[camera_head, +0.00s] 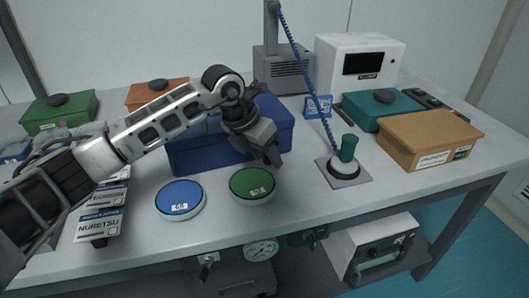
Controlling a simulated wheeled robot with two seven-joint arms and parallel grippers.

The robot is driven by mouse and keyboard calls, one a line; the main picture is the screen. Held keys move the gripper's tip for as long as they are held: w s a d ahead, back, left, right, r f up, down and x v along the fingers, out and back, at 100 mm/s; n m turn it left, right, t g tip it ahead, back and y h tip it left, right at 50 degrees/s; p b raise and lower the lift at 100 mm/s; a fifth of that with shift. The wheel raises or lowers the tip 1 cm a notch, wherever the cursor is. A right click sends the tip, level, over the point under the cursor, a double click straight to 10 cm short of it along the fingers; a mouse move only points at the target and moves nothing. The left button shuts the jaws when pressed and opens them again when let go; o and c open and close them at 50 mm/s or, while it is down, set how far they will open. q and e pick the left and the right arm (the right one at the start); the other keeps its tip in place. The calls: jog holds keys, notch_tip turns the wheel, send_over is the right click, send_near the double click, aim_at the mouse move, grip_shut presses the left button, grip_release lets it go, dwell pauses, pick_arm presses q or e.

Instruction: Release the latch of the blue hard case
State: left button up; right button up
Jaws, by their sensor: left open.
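The blue hard case (204,157) sits on the optical table, behind the blue and green round lids. Its lid looks closed. My left arm reaches in from the left across the front of the case. My left gripper (272,158) is open, near the front right part of the case, and points down toward the table. The gripper and forearm cover much of the case's front and top, and I cannot make out the latch. I cannot tell whether the fingers touch the case. My right gripper is not in view.
A blue round container (180,199) and a green one (252,184) stand near the table's front edge. A dark green cylinder on a square base (346,168), a cardboard box (424,138) and a teal case (376,110) are to the right. A blue coiled cord hangs behind.

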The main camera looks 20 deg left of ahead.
pick_arm(q)
grip_shut()
